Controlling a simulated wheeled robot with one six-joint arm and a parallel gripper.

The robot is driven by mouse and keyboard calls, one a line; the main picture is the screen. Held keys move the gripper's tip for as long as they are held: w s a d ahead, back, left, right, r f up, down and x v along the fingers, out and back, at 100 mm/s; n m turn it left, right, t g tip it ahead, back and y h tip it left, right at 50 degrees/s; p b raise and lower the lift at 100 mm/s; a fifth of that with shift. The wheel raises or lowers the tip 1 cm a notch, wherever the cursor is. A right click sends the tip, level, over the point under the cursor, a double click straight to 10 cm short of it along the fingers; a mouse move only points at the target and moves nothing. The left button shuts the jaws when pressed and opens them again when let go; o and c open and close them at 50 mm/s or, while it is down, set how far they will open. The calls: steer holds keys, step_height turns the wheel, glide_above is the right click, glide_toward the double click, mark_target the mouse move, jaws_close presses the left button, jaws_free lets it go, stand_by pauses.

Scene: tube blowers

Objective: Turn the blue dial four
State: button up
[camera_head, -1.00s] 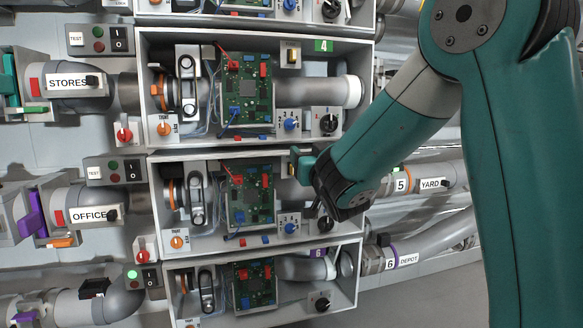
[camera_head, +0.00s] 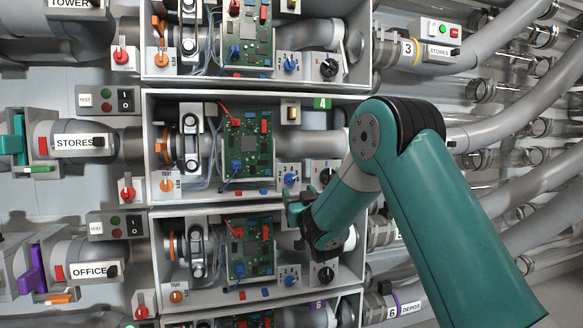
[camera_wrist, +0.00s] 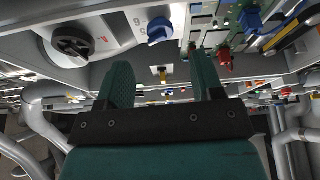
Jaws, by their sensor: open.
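The box labelled 4 (camera_head: 322,103) is in the middle of the head view. Its blue dial (camera_head: 290,179) is on a pale panel at the lower right, left of a black dial (camera_head: 327,176). My gripper (camera_head: 292,204) is just below that blue dial in the picture, around the edge between box 4 and the box below. In the wrist view my gripper (camera_wrist: 164,75) has its two fingers apart with nothing between them. A blue dial (camera_wrist: 162,28) is above the gap between the fingers; I cannot tell which box it belongs to.
The box below has its own blue dial (camera_head: 290,281) and black dial (camera_head: 326,275); the box above has another blue dial (camera_head: 290,64). A green circuit board (camera_head: 248,145) is left of dial four. Grey pipes (camera_head: 500,130) fill the right side.

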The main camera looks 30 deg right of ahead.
mark_target(291, 181)
steer(key=x, duration=0.6)
steer(key=shift+w+d+p, duration=0.1)
steer(key=shift+w+p, duration=0.05)
steer(key=shift+p, duration=0.15)
steer(key=shift+c, duration=0.4)
steer(key=c, duration=0.8)
